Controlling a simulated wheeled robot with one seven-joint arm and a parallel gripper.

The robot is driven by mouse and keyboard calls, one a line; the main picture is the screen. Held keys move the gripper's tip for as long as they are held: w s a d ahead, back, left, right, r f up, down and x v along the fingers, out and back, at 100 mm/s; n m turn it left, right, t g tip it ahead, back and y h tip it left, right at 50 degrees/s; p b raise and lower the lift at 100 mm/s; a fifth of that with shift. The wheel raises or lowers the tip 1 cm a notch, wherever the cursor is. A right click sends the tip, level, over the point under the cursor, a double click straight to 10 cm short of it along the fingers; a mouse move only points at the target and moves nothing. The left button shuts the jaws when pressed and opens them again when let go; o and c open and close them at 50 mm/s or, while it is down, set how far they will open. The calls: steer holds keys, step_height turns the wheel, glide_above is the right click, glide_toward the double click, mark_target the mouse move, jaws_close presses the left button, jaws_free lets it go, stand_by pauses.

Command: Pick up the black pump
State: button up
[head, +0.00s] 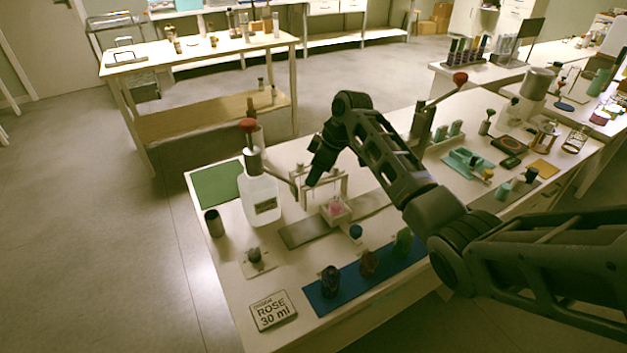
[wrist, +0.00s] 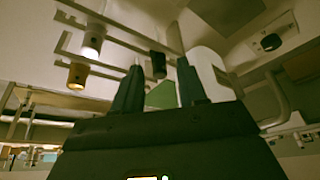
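My gripper (head: 312,180) reaches down over the table beside a pale rack (head: 345,188). In the wrist view its two dark fingers (wrist: 159,66) are apart, with a visible gap between them. A small black piece, which looks like the black pump (wrist: 158,65), hangs from a prong of the rack and shows in that gap. I cannot tell whether it is between the fingertips or beyond them. A white-tipped piece (wrist: 92,42) and a gold-brown piece (wrist: 77,76) hang from other prongs. The black piece cannot be made out in the head view.
A white bottle with a red-topped press (head: 262,195) stands left of the rack. A dark-knobbed piece (head: 255,256) sits on a small pale plate. Dark bottles stand on a blue mat (head: 350,292), with a "ROSE 30 ml" sign (head: 272,311) nearby. A green mat (head: 217,185) is bare.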

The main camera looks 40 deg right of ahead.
jaws_close()
stand_by(0.3)
